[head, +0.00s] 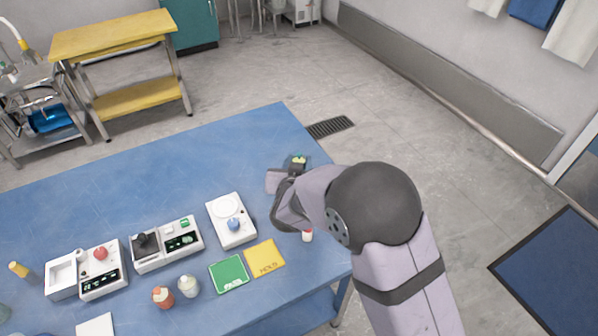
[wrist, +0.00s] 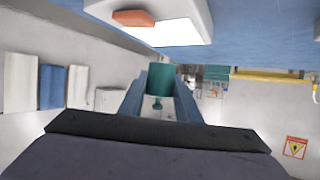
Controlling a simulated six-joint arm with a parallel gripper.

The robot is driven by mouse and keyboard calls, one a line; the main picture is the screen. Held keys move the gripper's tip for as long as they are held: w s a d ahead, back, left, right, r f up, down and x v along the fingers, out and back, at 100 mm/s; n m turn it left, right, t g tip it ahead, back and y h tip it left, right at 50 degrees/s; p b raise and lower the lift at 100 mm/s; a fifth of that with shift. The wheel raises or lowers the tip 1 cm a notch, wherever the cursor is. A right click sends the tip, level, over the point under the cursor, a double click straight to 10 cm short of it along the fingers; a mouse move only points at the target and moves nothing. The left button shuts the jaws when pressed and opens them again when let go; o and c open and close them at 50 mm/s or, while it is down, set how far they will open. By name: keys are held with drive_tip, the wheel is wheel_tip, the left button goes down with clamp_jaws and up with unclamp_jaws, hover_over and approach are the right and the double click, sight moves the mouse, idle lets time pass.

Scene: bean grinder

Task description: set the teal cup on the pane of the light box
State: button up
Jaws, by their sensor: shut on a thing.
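The teal cup (wrist: 160,77) is between the two blue-grey fingers of my gripper (wrist: 160,95) in the wrist view. A narrow teal part sticks out from it toward the bottom of the picture. My gripper is shut on the cup. The light box (wrist: 195,8) is white, with a bright pane (wrist: 180,32) and an orange-red button (wrist: 134,18), at the top of the wrist view. The cup shows apart from the pane there. In the head view my arm hides most of this area, and I cannot make out the light box clearly.
A green card (head: 229,273), a yellow card (head: 265,258) and a small red-capped bottle (head: 307,236) lie near my arm. The back left tabletop is clear.

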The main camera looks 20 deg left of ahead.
drive_tip(key=shift+f, duration=1.8)
drive_tip(key=shift+f, duration=0.15)
drive_tip(key=o, duration=1.1)
drive_tip(key=shift+s+r, duration=0.1)
drive_tip(key=shift+r, duration=0.1)
drive_tip(key=v, duration=1.1)
drive_tip(key=shift+s+d+r+b, duration=0.1)
drive_tip(key=shift+s+r+b, duration=0.05)
drive_tip(key=shift+s+b, duration=0.25)
